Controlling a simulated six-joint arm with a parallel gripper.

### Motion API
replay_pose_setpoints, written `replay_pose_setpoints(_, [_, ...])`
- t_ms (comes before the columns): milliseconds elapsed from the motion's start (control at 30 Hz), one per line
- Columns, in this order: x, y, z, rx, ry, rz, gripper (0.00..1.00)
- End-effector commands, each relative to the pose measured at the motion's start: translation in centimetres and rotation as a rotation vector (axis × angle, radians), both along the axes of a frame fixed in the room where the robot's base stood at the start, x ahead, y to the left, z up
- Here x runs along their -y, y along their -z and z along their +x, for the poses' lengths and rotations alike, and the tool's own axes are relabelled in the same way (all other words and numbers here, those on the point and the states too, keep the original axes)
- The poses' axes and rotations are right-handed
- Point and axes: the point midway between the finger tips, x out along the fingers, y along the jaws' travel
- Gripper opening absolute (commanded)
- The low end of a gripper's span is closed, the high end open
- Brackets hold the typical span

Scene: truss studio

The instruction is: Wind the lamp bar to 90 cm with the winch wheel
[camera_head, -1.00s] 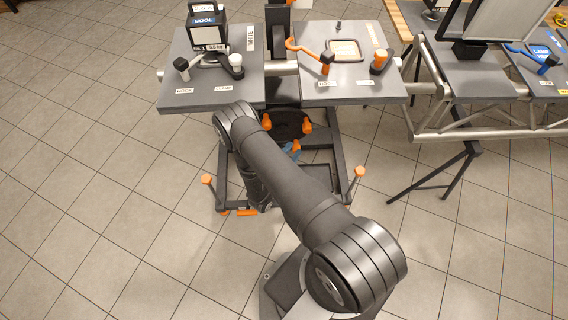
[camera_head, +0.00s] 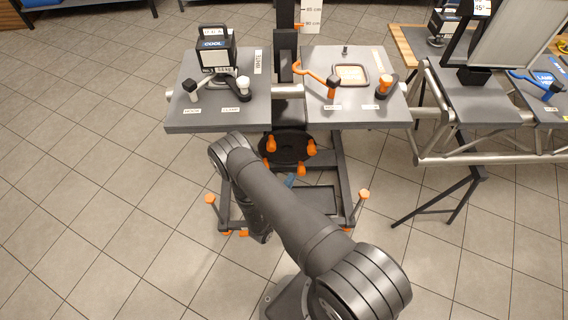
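The winch wheel (camera_head: 287,148) is a dark disc with orange knobs, low on the dark column (camera_head: 286,70) between two grey shelves. A white height scale (camera_head: 312,14) stands beside the column at the top edge. Its small lettering seems to read 85 cm above 90 cm. A small orange mark (camera_head: 298,25) sits left of the scale, about level with the lower line. The lamp bar cannot be made out for sure.
The left shelf (camera_head: 185,122) bears a black lamp box (camera_head: 215,55) and clamps. The right shelf (camera_head: 385,115) bears orange-tipped clamps and a frame. Orange-topped posts (camera_head: 363,196) rise from the stand's base. A truss (camera_head: 490,155) stands at right. The tiled floor at left is clear.

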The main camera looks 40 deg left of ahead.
Motion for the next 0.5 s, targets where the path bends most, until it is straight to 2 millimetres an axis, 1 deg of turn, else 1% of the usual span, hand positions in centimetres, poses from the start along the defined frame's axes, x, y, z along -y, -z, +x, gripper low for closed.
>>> replay_pose_setpoints(33, [-0.1, -0.5, 1.0, -0.013, -0.037, -0.004, 0.0])
replay_pose_setpoints(100, [-0.4, -1.2, 2.2, -0.038, -0.112, -0.009, 0.0])
replay_pose_setpoints(200, [-0.7, -2.0, 3.6, -0.085, -0.225, -0.011, 0.0])
replay_pose_setpoints(333, [-0.8, -2.9, 4.8, -0.158, -0.362, -0.006, 0.0])
replay_pose_setpoints(500, [-0.3, -4.3, 5.3, -0.28, -0.545, 0.019, 0.0])
